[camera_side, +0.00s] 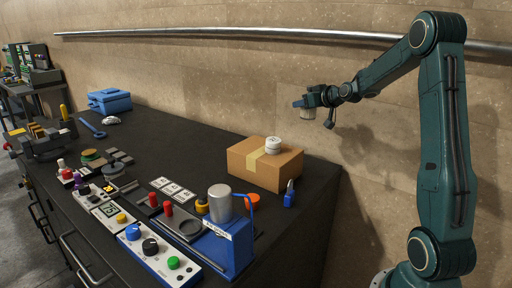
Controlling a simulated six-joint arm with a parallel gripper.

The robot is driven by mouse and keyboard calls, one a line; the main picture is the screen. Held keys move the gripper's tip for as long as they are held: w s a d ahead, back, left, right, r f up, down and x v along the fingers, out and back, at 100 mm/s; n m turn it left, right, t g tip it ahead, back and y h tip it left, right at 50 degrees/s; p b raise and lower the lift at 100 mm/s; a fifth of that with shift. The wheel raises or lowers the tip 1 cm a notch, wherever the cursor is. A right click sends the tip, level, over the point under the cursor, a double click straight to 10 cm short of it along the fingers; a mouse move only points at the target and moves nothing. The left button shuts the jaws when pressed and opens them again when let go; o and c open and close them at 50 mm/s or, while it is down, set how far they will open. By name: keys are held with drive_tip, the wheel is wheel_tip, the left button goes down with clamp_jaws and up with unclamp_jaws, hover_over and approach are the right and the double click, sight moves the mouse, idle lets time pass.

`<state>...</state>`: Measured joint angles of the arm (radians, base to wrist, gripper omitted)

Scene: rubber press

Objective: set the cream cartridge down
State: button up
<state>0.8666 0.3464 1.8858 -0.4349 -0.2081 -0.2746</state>
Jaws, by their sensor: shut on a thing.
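My gripper (317,112) is up in the air at the right, in front of the wall and above the level of the cardboard box. It is shut on the cream cartridge (308,113), a small pale cylinder that shows just below the dark jaws. The cartridge is apart from the table and the box. Part of it is hidden by the jaws, and it is too small to make out more.
A cardboard box (255,166) with a white round item (273,145) on top stands near the table's right end. A blue press (230,245) with a grey cylinder (219,203) and a control panel (155,252) are at the front. The black table (185,140) is clear towards the back middle.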

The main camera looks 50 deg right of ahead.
drive_tip(key=w+a+n+t+y, duration=0.1)
drive_tip(key=w+a+n+y, duration=0.55)
drive_tip(key=w+a, duration=0.95)
drive_tip(key=w+a+r+n+g+y, duration=0.1)
drive_tip(key=w+a+n+y, duration=0.15)
drive_tip(key=a, duration=0.65)
drive_tip(key=w+a+n+g+y, duration=0.1)
drive_tip(key=w+a+n+y, duration=0.15)
drive_tip(key=a, duration=0.75)
wheel_tip(320, 180, down, 16)
drive_tip(key=shift+w+m, duration=0.35)
drive_tip(key=shift+m, duration=0.1)
drive_tip(key=shift+d, duration=0.1)
drive_tip(key=shift+y, duration=0.25)
drive_tip(key=shift+f, duration=2.05)
drive_tip(key=shift+f, duration=0.4)
drive_tip(key=o, duration=1)
drive_tip(key=shift+o, duration=0.2)
